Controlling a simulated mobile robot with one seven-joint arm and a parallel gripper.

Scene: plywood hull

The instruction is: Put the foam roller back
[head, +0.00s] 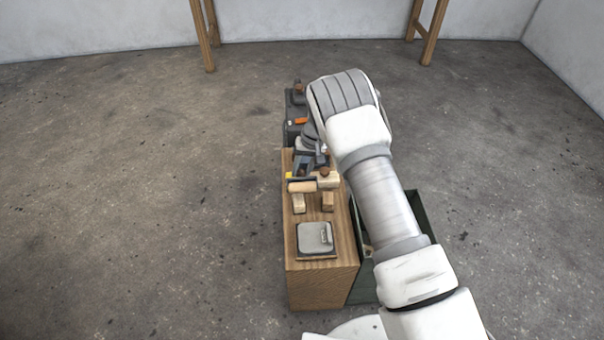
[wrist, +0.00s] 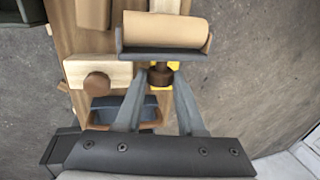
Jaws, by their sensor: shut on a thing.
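The foam roller is a tan cylinder (head: 301,187) in a grey frame with a short brown handle. In the wrist view the roller (wrist: 165,29) lies across the top, beyond my fingertips. My gripper (wrist: 160,76) is shut on its brown handle; it also shows in the head view (head: 302,170) at the bench's far part. The roller is over the wooden bench (head: 320,285), close to two pale upright blocks (head: 298,204) (head: 328,202). Whether it touches them I cannot tell. A yellow patch (head: 289,175) lies beneath the handle, partly hidden.
A pale block with a brown knob (wrist: 92,75) stands beside the roller. A dark blue-grey tray (wrist: 120,111) is near my fingers. A grey lidded tin (head: 315,237) sits at the bench's near end. A green bin (head: 424,213) is right, behind my arm. Open floor lies left.

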